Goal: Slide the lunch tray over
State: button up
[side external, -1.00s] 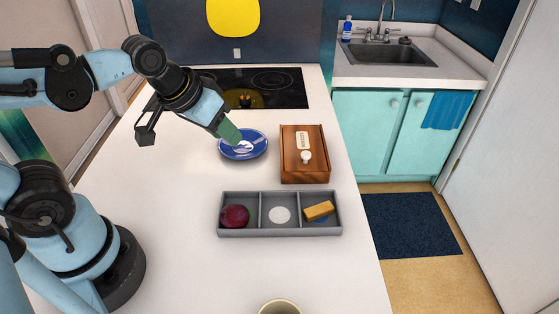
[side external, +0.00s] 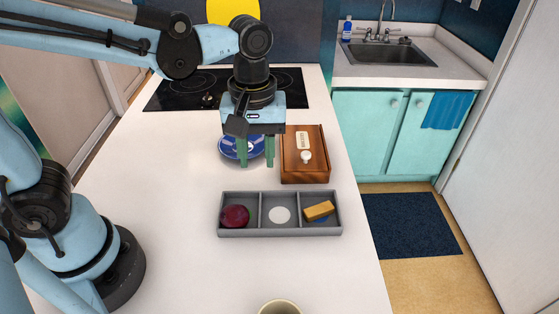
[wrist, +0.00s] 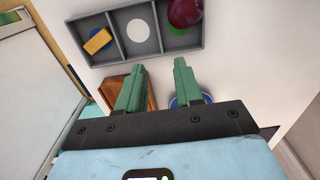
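The lunch tray (side external: 280,233) is a grey tray with three compartments on the white counter. Its left compartment holds a dark red round item (side external: 235,216), the middle one shows a white disc (side external: 280,215), and the right one holds a yellow-tan block (side external: 319,210) on something blue. My gripper (side external: 256,165) points down above the counter, behind the tray, in front of the blue plate and left of the wooden box. Its two green fingers are apart with nothing between them. In the wrist view the tray (wrist: 150,54) lies beyond the fingertips (wrist: 160,66), apart from them.
A blue plate (side external: 228,150) is partly hidden behind my gripper. A wooden box (side external: 305,174) with a white knob and label stands behind the tray's right half. A cup (side external: 280,307) is at the front edge of the picture. The counter (side external: 180,200) left of the tray is clear.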

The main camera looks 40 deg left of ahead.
aim_at(260, 203)
jog(key=shift+f, duration=6)
grip_shut()
